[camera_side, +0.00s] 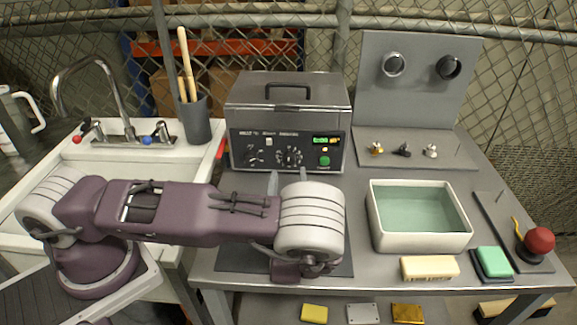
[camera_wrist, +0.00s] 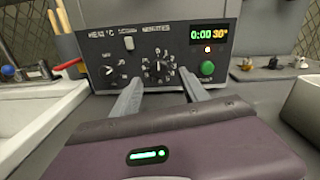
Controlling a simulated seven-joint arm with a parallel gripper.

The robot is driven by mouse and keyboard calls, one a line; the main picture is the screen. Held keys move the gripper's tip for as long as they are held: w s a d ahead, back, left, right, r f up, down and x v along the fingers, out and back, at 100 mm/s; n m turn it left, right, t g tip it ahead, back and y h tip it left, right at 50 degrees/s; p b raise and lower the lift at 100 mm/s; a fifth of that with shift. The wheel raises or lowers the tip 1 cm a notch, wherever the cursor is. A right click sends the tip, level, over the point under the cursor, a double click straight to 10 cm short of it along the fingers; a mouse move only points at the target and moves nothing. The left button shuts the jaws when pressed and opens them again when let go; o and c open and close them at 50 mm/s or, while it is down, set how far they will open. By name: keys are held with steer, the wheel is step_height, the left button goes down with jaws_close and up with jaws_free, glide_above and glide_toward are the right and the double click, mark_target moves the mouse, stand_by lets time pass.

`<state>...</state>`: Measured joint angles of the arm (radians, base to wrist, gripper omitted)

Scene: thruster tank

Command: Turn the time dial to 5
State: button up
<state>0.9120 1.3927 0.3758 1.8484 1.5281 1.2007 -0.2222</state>
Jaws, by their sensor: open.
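The time dial (camera_wrist: 159,69) is a black knob in the middle of the front panel, under the word "MINUTES" and ringed by markings. In the side view the dial (camera_side: 289,156) sits on the metal tank unit (camera_side: 285,120), small and partly blurred. A display (camera_wrist: 208,34) reads "0:00 30". My gripper (camera_wrist: 160,88) is open, its two grey fingers pointing at the panel, one on each side below the dial. It looks empty and apart from the dial. In the side view my gripper (camera_side: 280,180) is in front of the unit, partly hidden by my wrist.
Left of the dial are a heat knob (camera_wrist: 107,71) and a white switch (camera_wrist: 128,43); right of it is a green button (camera_wrist: 207,68). A water basin (camera_side: 418,215) stands right of my arm. A sink with a tap (camera_side: 120,110) is at left.

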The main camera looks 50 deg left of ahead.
mark_target(289, 162)
steer(key=x, duration=0.4)
steer(key=shift+w+a, duration=0.25)
steer(key=shift+a, duration=0.05)
jaws_close()
steer(key=m, duration=1)
steer(key=shift+m, duration=0.6)
stand_by(0.3)
jaws_free()
